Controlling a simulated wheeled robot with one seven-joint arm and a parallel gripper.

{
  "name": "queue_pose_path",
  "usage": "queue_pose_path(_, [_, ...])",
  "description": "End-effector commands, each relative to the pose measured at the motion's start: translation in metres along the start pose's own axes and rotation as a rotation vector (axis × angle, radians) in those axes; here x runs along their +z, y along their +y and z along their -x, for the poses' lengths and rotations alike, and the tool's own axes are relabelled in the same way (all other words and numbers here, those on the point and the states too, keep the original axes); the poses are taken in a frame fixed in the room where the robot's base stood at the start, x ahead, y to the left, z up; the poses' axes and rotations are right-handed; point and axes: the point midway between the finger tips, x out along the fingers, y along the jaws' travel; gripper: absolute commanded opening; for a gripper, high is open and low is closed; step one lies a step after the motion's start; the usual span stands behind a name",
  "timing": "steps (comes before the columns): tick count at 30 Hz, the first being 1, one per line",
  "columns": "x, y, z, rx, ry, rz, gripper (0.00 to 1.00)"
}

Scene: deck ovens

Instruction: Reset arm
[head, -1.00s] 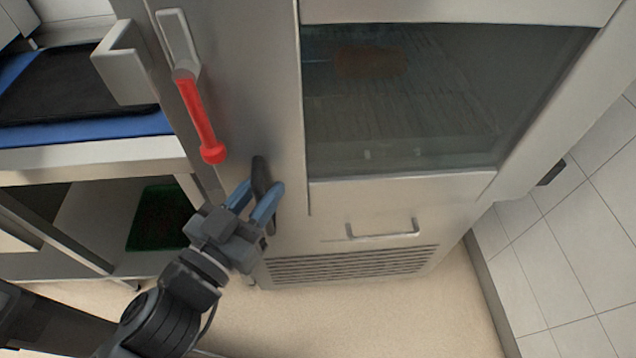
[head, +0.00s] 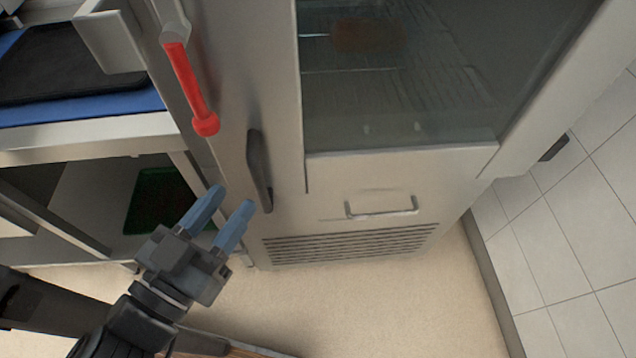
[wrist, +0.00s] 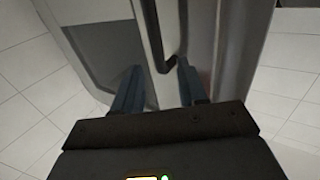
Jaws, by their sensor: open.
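My gripper (head: 234,205) is open and empty in the head view, its two blue fingers pointing up and right. It is apart from the dark vertical handle (head: 259,170) on the steel oven cabinet (head: 232,90), to the lower left of that handle. In the wrist view the open fingers (wrist: 158,85) point toward the cabinet front, with a dark handle (wrist: 163,50) showing beyond and between them.
A glass door (head: 400,90) fills the cabinet's upper front; it looks closed. A red handle (head: 191,90) sticks out at the left. A drawer pull (head: 382,209) is low. Shelves with a black tray (head: 65,65) stand left. Floor (head: 370,300) is clear.

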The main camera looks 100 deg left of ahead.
Motion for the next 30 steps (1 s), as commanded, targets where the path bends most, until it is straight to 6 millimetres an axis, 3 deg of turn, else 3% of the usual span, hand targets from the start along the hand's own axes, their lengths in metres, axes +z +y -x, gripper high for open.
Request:
queue_pose_path(11, [0.001, 0.004, 0.0, 0.009, -0.002, -0.002, 0.42])
queue_pose_path(14, [0.005, 0.025, 0.005, 0.066, -0.017, -0.02, 0.42])
queue_pose_path(17, [0.014, 0.069, 0.019, 0.191, -0.046, -0.054, 0.42])
queue_pose_path(20, [0.025, 0.127, 0.05, 0.366, -0.083, -0.099, 0.42])
queue_pose_path(24, [0.037, 0.199, 0.115, 0.625, -0.126, -0.151, 0.42])
queue_pose_path(27, [0.04, 0.237, 0.173, 0.806, -0.155, -0.176, 0.42])
queue_pose_path(30, [0.036, 0.262, 0.236, 0.98, -0.182, -0.189, 0.42])
